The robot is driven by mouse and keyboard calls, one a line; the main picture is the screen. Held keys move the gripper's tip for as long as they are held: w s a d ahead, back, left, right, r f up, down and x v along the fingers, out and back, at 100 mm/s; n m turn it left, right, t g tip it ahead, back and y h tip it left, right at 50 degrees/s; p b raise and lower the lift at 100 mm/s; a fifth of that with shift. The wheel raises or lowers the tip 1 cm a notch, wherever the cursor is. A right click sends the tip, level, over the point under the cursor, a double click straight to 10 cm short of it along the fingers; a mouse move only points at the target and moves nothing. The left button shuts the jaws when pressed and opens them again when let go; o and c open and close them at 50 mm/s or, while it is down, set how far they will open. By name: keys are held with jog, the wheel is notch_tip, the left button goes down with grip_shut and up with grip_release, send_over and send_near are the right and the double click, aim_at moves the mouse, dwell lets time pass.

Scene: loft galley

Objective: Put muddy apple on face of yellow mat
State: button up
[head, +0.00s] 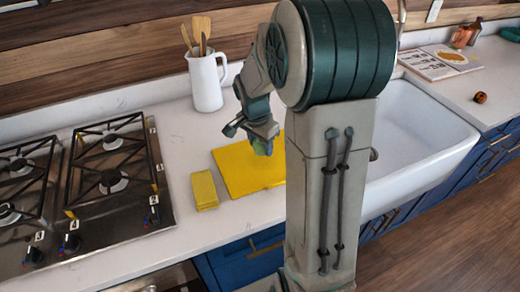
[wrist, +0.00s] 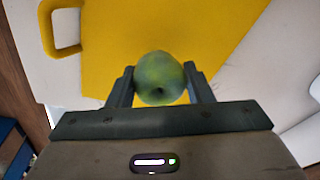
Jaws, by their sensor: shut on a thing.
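The muddy apple (wrist: 159,78) is green with brownish patches and sits between the two fingers of my gripper (wrist: 160,88) in the wrist view. My gripper is shut on it. The yellow mat (head: 235,172) lies flat on the white counter, and my arm hides its right side in the head view. In the wrist view the mat (wrist: 205,30) fills the area beyond the apple, with a handle loop at its left. In the head view my gripper (head: 262,147) and the apple are over the mat. I cannot tell whether the apple touches it.
A yellow sponge-like block (head: 204,190) lies left of the mat. A gas hob (head: 110,180) is farther left. A white jug (head: 206,82) with wooden utensils stands behind. A white sink (head: 425,135) is to the right, with an open book (head: 438,62) and small items beyond.

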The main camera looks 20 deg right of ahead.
aim_at(260, 151)
jog(key=shift+f, duration=1.55)
jog(key=shift+f, duration=0.2)
jog(key=o, duration=1)
jog(key=shift+r, duration=0.1)
